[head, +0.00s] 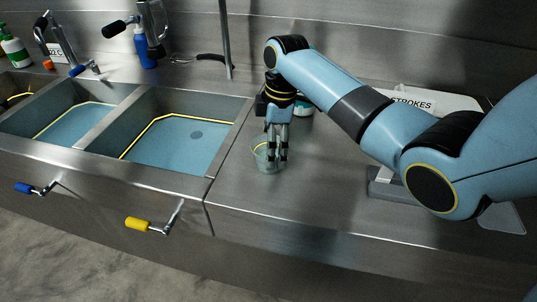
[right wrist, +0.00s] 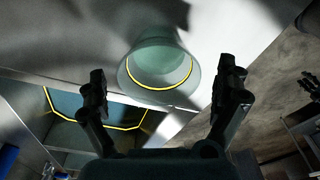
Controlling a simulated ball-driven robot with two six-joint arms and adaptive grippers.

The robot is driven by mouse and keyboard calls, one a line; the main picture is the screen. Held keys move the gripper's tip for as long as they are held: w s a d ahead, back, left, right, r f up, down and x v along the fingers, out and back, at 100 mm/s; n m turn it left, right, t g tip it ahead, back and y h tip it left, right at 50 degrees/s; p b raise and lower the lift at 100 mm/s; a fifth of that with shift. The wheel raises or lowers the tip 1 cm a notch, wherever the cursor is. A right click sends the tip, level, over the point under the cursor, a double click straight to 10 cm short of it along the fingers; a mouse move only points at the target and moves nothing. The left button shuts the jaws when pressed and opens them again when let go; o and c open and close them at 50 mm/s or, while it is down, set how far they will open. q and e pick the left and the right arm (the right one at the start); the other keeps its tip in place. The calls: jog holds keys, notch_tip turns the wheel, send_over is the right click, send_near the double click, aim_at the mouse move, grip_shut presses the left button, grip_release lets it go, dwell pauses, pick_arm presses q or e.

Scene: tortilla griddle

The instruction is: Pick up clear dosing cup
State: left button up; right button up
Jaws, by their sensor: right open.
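The clear dosing cup (head: 266,160) stands on the steel counter just right of the sink basins in the head view. It is a see-through, greenish cup with a yellow line around it. In the right wrist view the cup (right wrist: 160,68) lies beyond the fingertips, centred between them. My right gripper (head: 277,157) points down at the cup, and its fingers overlap the cup in the head view. My left gripper is not in view.
Two blue-floored basins (head: 175,143) with yellow lines lie to the left. A thin upright pipe (head: 226,40) stands behind the counter. A teal-and-white item (head: 305,108) sits behind my right gripper. A sign (head: 425,100) and a grey base (head: 385,187) are on the right. The front counter is clear.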

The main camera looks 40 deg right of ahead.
jog(key=f, duration=0.3)
jog(key=shift+w+a+f, duration=0.25)
jog(key=c, duration=0.5)
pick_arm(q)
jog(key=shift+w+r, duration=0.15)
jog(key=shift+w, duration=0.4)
pick_arm(e)
jog(key=c, duration=0.6)
